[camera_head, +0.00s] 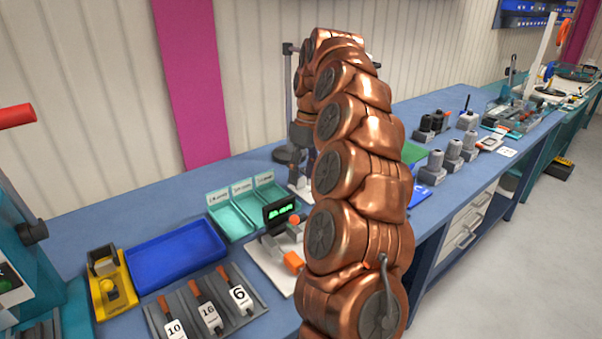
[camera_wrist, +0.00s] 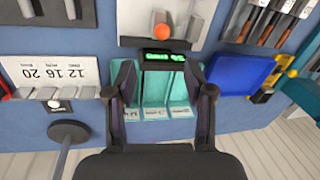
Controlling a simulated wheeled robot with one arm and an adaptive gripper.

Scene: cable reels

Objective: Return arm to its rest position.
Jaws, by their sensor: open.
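My copper arm (camera_head: 360,180) rises through the middle of the head view and bends over at the top. Its far end comes down behind the upper links over the workbench, where the gripper is mostly hidden. In the wrist view my gripper (camera_wrist: 161,76) is open, with its two dark fingers apart and nothing held between them. Beyond the fingers are teal trays (camera_wrist: 154,90) and a device with a green display (camera_wrist: 163,58). The gripper looks down on the blue bench.
A blue tray (camera_head: 175,255), a yellow tool (camera_head: 108,285) and numbered tools (camera_head: 205,310) lie on the left. The display device (camera_head: 280,212) stands beside my arm. Grey spools (camera_head: 433,165) stand right of the arm. A pole (camera_head: 289,90) rises behind it.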

